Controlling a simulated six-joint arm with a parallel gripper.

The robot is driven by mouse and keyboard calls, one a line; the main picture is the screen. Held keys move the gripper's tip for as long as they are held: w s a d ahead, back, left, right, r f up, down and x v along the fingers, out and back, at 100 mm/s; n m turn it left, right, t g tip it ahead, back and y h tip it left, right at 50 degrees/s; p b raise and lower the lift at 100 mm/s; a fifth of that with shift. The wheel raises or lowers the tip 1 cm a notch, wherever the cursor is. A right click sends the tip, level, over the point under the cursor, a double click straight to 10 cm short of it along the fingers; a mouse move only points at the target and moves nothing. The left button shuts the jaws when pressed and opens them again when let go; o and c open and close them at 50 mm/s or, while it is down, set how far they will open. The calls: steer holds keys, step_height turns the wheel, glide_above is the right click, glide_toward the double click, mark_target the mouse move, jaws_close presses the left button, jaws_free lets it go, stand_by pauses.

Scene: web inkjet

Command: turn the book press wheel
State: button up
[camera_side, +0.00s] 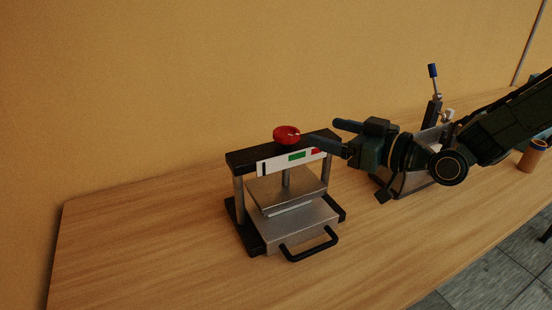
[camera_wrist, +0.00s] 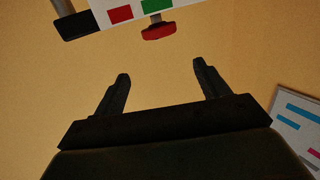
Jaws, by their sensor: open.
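The book press (camera_side: 236,161) stands on the wooden table, with a dark top beam, metal posts, a metal pressing plate (camera_side: 285,188) and a black front handle (camera_side: 310,246). Its red wheel (camera_side: 286,135) sits on top of the beam. The wheel also shows in the wrist view (camera_wrist: 158,32) at the top, beyond my fingertips. My gripper (camera_side: 322,134) is open and comes from the right, beside the wheel at about beam height. In the wrist view my gripper (camera_wrist: 161,82) has its two fingers apart with nothing between them.
A white strip with green and red marks (camera_side: 290,160) runs along the beam's front. Another device with a blue-tipped lever (camera_side: 433,72) stands behind my arm at right. A brown cup (camera_side: 532,156) is near the right edge. The table's left part (camera_side: 130,230) is clear.

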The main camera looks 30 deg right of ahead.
mark_target(274, 132)
steer(key=shift+w+d+f+n+g+y, duration=0.2)
steer(key=shift+d+f+n+g+y, duration=0.25)
steer(key=shift+d+f+n+y, duration=0.4)
steer(key=shift+w+d+f+n+g+y, duration=0.25)
steer(key=shift+f+n+g+y, duration=0.25)
steer(key=shift+y, duration=0.6)
steer(key=shift+w+d+f+n+g+y, duration=0.2)
steer(key=shift+d+f+n+g+y, duration=0.3)
steer(key=shift+n+y, duration=0.4)
steer(key=x, duration=1.3)
steer(key=shift+w+a, duration=0.25)
steer(key=shift+w, duration=0.05)
steer(key=c, duration=1)
steer(key=shift+o, duration=0.2)
